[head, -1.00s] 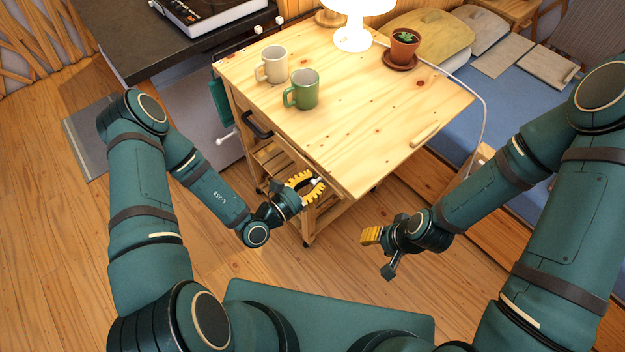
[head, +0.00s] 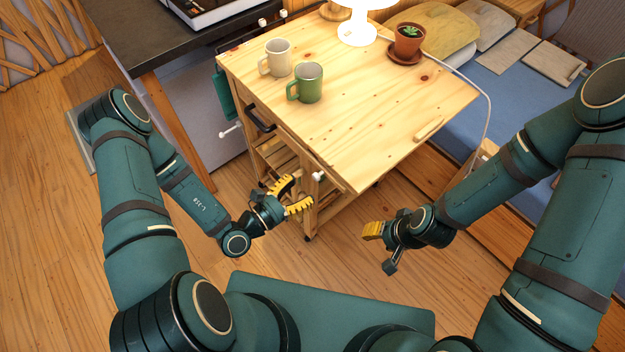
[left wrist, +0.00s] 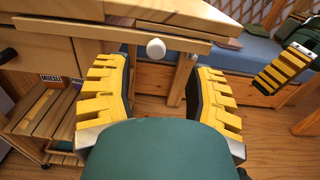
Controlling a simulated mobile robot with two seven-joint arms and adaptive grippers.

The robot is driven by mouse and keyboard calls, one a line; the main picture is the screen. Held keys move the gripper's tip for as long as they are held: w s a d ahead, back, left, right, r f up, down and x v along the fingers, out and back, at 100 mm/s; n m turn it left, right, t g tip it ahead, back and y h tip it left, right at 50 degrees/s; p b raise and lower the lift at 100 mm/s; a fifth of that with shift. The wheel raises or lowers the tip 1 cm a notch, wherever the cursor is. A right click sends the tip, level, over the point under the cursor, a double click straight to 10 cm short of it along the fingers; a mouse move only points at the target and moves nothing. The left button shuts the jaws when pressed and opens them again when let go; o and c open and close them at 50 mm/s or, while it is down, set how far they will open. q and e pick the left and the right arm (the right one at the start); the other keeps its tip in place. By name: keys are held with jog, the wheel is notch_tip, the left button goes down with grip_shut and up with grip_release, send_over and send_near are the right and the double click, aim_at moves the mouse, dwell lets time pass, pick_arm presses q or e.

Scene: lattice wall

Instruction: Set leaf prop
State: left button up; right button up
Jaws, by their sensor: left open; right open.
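A pale wooden trolley top (head: 345,100) with a flat, level-looking leaf (head: 400,145) spans the middle of the head view. A white knob (head: 318,175) sits below its near edge. The left wrist view shows the knob (left wrist: 156,48) on a wooden rail (left wrist: 120,38) under the top. My left gripper (head: 296,194) is open and empty, just left of and below the knob, with its yellow fingers spread apart (left wrist: 160,80) and not touching it. My right gripper (head: 376,248) is open and empty, in front of the trolley and to the right.
A beige mug (head: 277,60), a green mug (head: 307,84), a potted plant (head: 408,40) and a lit lamp (head: 356,28) stand on the top. A black handle (head: 260,120) is on the trolley's left side. Slatted shelves (left wrist: 45,115) are underneath. A blue bed (head: 510,95) lies behind.

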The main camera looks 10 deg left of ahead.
pick_arm(q)
jog(key=v, duration=0.6)
dwell(0.4)
jog(key=s+d+m+g+h, duration=0.6)
jog(key=s+d+m+g, duration=0.35)
jog(key=g, duration=0.35)
jog(key=s+a+f+m+g+y, duration=0.25)
jog(key=s+m+g+y, duration=0.25)
jog(key=m+g+y, duration=0.3)
jog(key=w+a+f+m+t+y, duration=0.1)
jog(key=w+m+t+y, duration=0.4)
jog(key=w, duration=0.8)
jog(key=m+t, duration=0.3)
jog(key=m, duration=0.1)
jog(key=shift+a+f, duration=0.15)
jog(key=shift+f, duration=0.15)
